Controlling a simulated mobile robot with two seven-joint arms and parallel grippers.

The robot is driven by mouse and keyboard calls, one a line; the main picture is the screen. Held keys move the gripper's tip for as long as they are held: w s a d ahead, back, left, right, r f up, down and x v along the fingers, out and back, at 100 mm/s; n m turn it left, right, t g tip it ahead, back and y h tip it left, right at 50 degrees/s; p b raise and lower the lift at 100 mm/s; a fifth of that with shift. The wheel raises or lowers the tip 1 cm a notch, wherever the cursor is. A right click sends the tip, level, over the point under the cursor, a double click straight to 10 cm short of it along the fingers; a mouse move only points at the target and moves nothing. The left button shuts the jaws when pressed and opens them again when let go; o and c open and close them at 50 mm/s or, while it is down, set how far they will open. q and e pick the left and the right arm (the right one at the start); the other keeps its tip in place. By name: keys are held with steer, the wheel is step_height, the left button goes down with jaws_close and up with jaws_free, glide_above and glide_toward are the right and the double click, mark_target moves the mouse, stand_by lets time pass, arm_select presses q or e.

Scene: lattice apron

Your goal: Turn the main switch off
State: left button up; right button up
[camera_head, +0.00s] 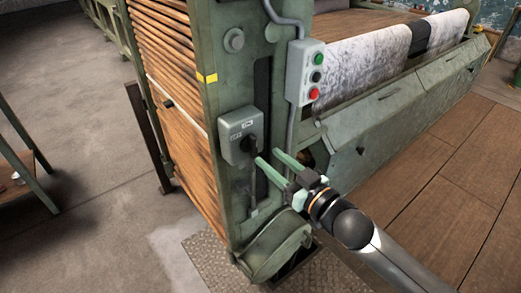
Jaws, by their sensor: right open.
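The main switch (240,135) is a grey-green box on the narrow end face of the green machine. Its black rotary handle (249,145) sticks out at the lower right of the box. My right gripper (265,157) comes in from the lower right, with its two pale green fingers apart and nothing between them. The fingertips are just to the right of the black handle. I cannot tell whether a finger touches it. My left gripper is not in view.
A push-button box (304,72) with green, black and red buttons hangs above right of the switch, with a conduit (291,125) below it. A rounded green housing (275,250) juts out below. Wooden slats (180,110) line the machine's left side. A table (18,165) stands far left.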

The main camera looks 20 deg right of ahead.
mark_target(256, 147)
steer(key=shift+x, duration=2.45)
jaws_close()
